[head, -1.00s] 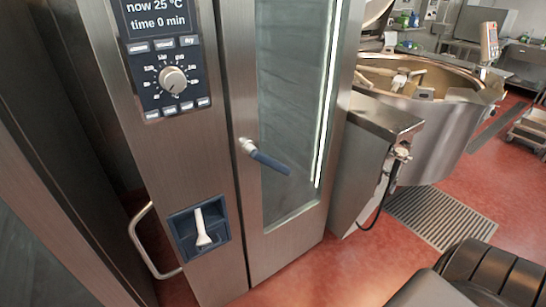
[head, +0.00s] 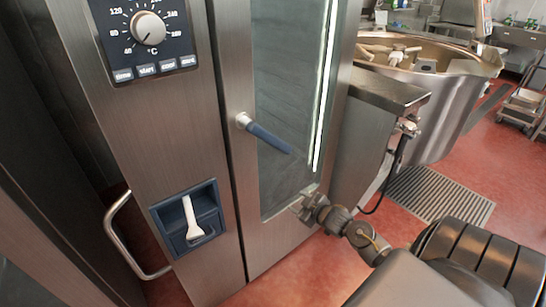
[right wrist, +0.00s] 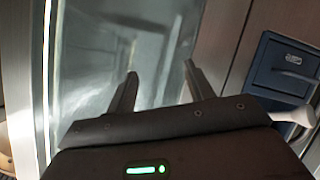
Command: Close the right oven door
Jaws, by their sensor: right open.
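The oven door (head: 270,225) is a steel frame around a tall glass pane (head: 285,90), beside the control panel column. It looks flush or nearly flush with the column; I cannot tell whether it is fully closed. Its blue handle (head: 268,138) sticks out, tilted down to the right. My right gripper (head: 308,205) is low in front of the door's lower right part, below the handle. In the right wrist view the open, empty gripper fingers (right wrist: 160,72) point at the glass pane (right wrist: 90,70). Whether they touch it is unclear. My left gripper is not in view.
The column carries a dial (head: 148,28) and a blue recess (head: 188,218) with a white hand shower. A curved metal rail (head: 115,230) is at lower left. A steel kettle (head: 440,105) stands right of the oven, by a floor grate (head: 430,195). Red floor lies between.

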